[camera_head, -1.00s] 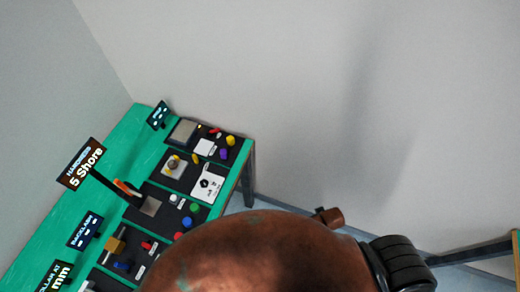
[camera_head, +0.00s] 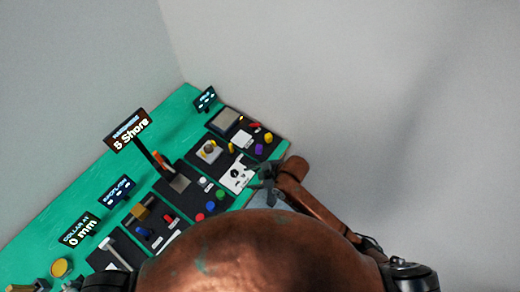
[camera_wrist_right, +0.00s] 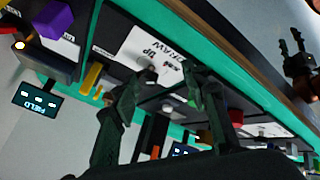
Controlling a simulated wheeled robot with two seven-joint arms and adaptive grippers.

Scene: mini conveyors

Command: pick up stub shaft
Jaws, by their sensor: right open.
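My right gripper (camera_head: 264,183) is at the table's near right edge, beside a white card (camera_head: 239,174) with dark marks. In the right wrist view its two fingers (camera_wrist_right: 162,88) are apart with nothing held. The card there (camera_wrist_right: 140,48) carries lettering, and a small grey part (camera_wrist_right: 150,74) lies at its edge, beyond and between the fingertips. I cannot tell whether this part is the stub shaft. My left gripper (camera_wrist_right: 291,42) shows at the upper right of the right wrist view, its fingers apart and empty; it is hidden in the head view.
The green table (camera_head: 55,225) holds several dark stations with small coloured parts. Upright signs stand along its back, including a hardness sign (camera_head: 127,130). A purple part (camera_wrist_right: 55,20) and a yellow part (camera_wrist_right: 92,78) stand near the card. Floor beyond the right edge is clear.

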